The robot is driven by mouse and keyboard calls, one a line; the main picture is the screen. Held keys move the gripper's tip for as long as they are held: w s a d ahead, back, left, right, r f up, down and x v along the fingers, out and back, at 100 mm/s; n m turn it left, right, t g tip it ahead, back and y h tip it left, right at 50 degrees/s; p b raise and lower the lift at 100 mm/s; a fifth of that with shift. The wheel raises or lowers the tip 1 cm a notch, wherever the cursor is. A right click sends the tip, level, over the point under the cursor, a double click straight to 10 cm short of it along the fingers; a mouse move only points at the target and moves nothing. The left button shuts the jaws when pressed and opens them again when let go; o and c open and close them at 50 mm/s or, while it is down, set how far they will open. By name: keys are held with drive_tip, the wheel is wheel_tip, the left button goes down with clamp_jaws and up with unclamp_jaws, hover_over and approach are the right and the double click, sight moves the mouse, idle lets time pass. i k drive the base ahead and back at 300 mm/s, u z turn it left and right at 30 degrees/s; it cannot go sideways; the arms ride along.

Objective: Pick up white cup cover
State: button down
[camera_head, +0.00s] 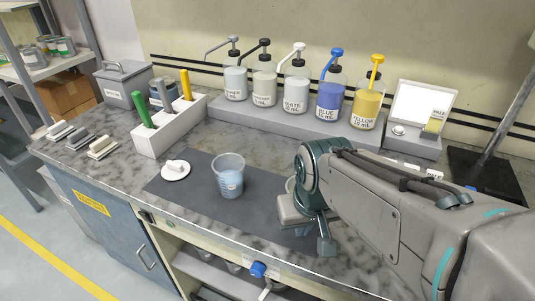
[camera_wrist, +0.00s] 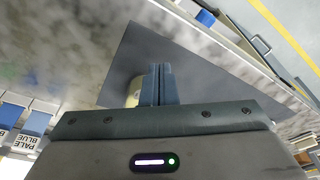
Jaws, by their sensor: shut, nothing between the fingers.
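The white cup cover (camera_head: 176,170) is a flat white disc with a raised knob. It lies on the left end of the dark mat (camera_head: 200,198) in the head view. A clear cup with pale blue contents (camera_head: 229,177) stands upright to its right. My gripper (camera_wrist: 160,68) is shut and empty in the wrist view, its two fingers together above the mat. In the head view it is at the right of the mat, apart from the cover. In the wrist view a pale, rounded thing (camera_wrist: 133,93) is partly hidden behind the fingers; I cannot tell what it is.
A white holder (camera_head: 172,134) with green and yellow handles stands behind the cover. Several pump bottles stand on a grey ledge (camera_head: 290,121) at the back. Small blocks (camera_head: 103,147) lie at the left. The counter's front edge is close to the mat.

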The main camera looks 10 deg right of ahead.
sight(175, 169)
drive_tip(key=u, duration=0.05)
drive_tip(key=k, duration=0.8)
drive_tip(key=u, duration=0.6)
drive_tip(key=k, duration=0.95)
drive_tip(key=u, duration=1)
drive_tip(key=i, duration=2.7)
drive_tip(key=z, duration=1.5)
drive_tip(key=i, duration=0.8)
drive_tip(key=z, duration=0.8)
